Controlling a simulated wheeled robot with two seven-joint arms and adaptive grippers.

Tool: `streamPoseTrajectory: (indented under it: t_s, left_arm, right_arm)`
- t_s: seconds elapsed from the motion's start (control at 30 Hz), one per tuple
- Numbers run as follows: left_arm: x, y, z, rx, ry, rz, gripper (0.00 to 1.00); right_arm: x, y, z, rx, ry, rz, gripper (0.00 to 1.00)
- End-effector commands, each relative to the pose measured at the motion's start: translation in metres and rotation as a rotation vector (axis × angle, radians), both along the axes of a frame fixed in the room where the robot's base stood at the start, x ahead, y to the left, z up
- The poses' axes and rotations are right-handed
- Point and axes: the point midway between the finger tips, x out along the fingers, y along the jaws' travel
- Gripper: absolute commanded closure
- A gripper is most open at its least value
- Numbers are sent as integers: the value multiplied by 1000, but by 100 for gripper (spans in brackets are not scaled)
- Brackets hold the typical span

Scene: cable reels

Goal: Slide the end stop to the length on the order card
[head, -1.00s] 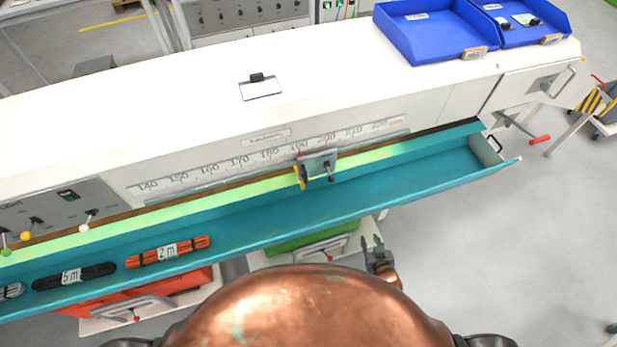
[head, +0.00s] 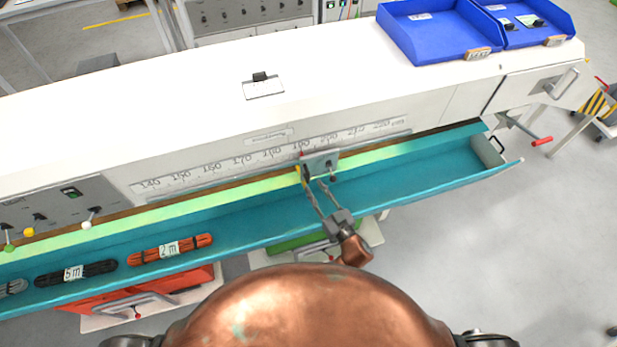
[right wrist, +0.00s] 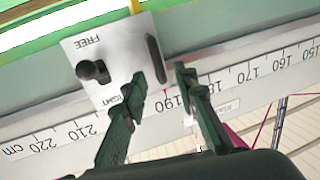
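The end stop (head: 320,162), a light grey plate with a dark knob, sits on the scale rail above the teal trough. In the right wrist view the end stop (right wrist: 105,62) shows FREE and a partly covered TIGHT marking, a knob and a dark upright bar. A red line at its lower edge is close to 190 on the scale (right wrist: 240,75). My right gripper (head: 318,184) is open just in front of the stop. In the right wrist view its fingertips (right wrist: 159,74) are apart, either side of the bar's line; contact is unclear. My left gripper is out of view.
A small clipboard card (head: 263,89) lies on the white top; its writing is unreadable. Blue bins (head: 430,40) stand at the back right. Tied cable bundles (head: 170,250) lie in the trough's left part. The trough (head: 430,180) is clear right of the stop.

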Motion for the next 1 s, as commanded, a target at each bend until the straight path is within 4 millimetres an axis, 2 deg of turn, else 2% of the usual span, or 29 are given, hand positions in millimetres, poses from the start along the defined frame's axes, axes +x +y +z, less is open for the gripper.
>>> streamPoseTrajectory:
  t_s: [0.2,0.4,0.77,1.0]
  left_arm:
    - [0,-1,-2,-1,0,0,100]
    - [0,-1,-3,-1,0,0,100]
    - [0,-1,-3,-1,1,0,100]
    - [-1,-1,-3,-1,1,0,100]
  right_arm:
    - [32,18,1,0,-1,-1,73]
    - [50,27,0,0,1,-2,73]
    - [54,29,0,-1,2,-3,74]
    - [53,29,0,-1,2,-3,90]
